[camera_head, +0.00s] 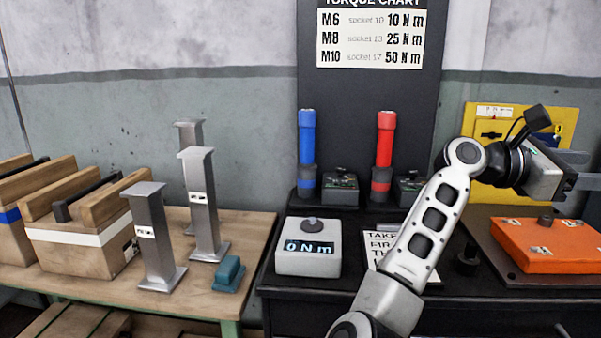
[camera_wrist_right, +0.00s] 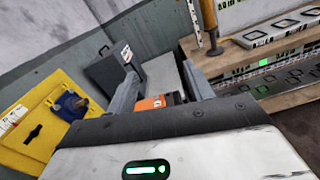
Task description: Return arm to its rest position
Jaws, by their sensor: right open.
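My right arm (camera_head: 435,225) rises from the bottom of the head view and bends right at its elbow. My right gripper (camera_head: 588,170) is at the right edge, in front of the yellow panel and above the orange plate. In the right wrist view my right gripper (camera_wrist_right: 160,75) has its two grey fingers apart, with nothing held between them. An orange thing (camera_wrist_right: 158,102) shows beyond them, partly hidden by the gripper body. My left gripper is not in view.
The orange plate (camera_head: 540,245) lies on the dark bench. A yellow panel (camera_head: 480,120) stands behind the arm. A torque display box (camera_head: 308,247), a blue tool (camera_head: 307,150) and a red tool (camera_head: 385,150) stand left of it. Metal posts (camera_head: 152,235) stand on the wooden table.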

